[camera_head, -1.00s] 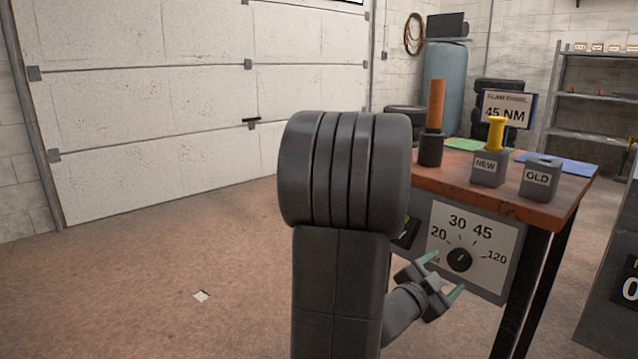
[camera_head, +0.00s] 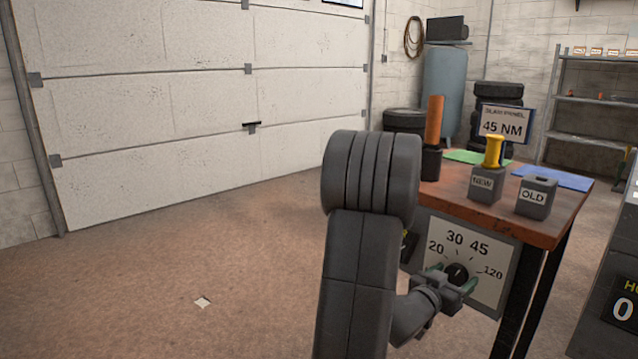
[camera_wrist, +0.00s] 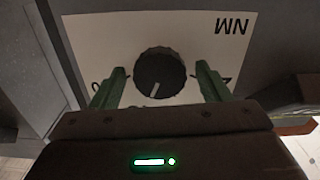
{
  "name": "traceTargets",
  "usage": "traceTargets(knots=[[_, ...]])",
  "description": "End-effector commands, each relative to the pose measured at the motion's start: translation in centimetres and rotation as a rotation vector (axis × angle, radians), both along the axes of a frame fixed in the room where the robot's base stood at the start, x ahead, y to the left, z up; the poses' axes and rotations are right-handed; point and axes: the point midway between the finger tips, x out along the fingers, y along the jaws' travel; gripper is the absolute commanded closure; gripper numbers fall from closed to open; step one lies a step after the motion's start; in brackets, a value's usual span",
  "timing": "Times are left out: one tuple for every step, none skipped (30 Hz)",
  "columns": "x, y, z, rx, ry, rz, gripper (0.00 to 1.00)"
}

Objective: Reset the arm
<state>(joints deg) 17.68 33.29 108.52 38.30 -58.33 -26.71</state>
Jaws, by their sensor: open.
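The round black knob (camera_head: 457,272) sits on a white dial plate (camera_head: 490,262) marked 20, 30, 45 and 120, on the front of the bench. My gripper (camera_head: 453,277) is open in front of the dial, at the knob. In the wrist view my gripper (camera_wrist: 162,70) has one green finger to each side of the knob (camera_wrist: 160,74). A gap shows between each fingertip and the knob, and nothing is held. The dial plate (camera_wrist: 200,45) appears upside down there. How deep the fingers reach cannot be told.
On the bench top (camera_head: 450,200) stand a NEW block (camera_head: 483,184) with a yellow piece (camera_head: 493,152), an OLD block (camera_head: 535,198) and an orange-handled tool (camera_head: 434,122). A panel (camera_head: 502,122) reads 45 NM.

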Motion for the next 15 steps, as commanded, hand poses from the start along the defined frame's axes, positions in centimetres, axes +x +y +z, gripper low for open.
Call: traceTargets(knots=[[0.02,0.03,0.41,-0.025,0.036,0.002,0.3],[0.02,0.03,0.4,-0.043,0.055,0.002,0.3],[0.01,0.04,0.43,-0.065,0.08,0.001,0.3],[0.0,0.04,0.4,-0.081,0.102,0.002,0.3],[0.0,0.04,0.37,-0.098,0.121,0.001,0.3],[0.0,0.04,0.41,-0.12,0.145,0.001,0.3],[0.0,0.04,0.41,-0.136,0.164,0.001,0.3],[-0.01,0.05,0.37,-0.151,0.184,0.001,0.3],[0.0,0.04,0.4,-0.173,0.207,0.001,0.3],[0.0,0.04,0.42,-0.19,0.227,0.001,0.3],[0.01,0.05,0.39,-0.205,0.245,0.002,0.3],[0.02,0.05,0.39,-0.226,0.27,0.002,0.3],[0.03,0.05,0.42,-0.242,0.287,0.002,0.3],[0.02,0.05,0.41,-0.257,0.305,0.002,0.3],[0.02,0.05,0.38,-0.277,0.33,0.002,0.3]])
